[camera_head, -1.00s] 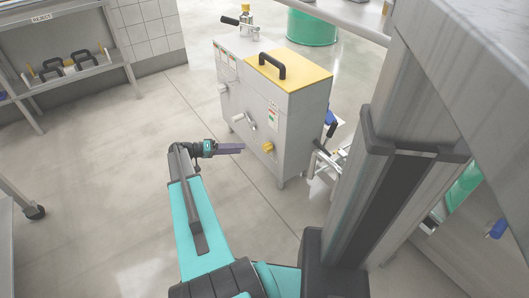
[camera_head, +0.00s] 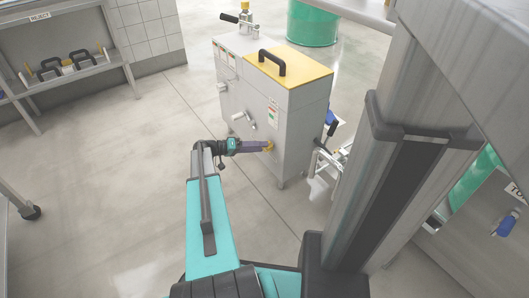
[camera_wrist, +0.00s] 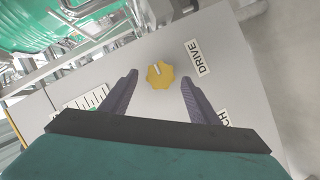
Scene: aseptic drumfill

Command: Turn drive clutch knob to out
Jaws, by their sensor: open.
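The yellow drive clutch knob (camera_wrist: 160,76) is on the grey front panel of the machine cabinet (camera_head: 250,160). In the wrist view it lies between and a little beyond the tips of my gripper (camera_wrist: 159,82); the fingers are spread, with a gap on each side. A pale pointer mark shows on the knob. A label reading DRIVE (camera_wrist: 197,57) is beside it, and a second label (camera_wrist: 223,117) is partly hidden by a finger.
The cabinet has a yellow lid (camera_head: 290,68) with a black handle, and a lever (camera_head: 240,117) on its front. A green drum (camera_head: 312,22) stands behind. A REJECT shelf (camera_head: 60,75) is at the left. The floor left of the cabinet is clear.

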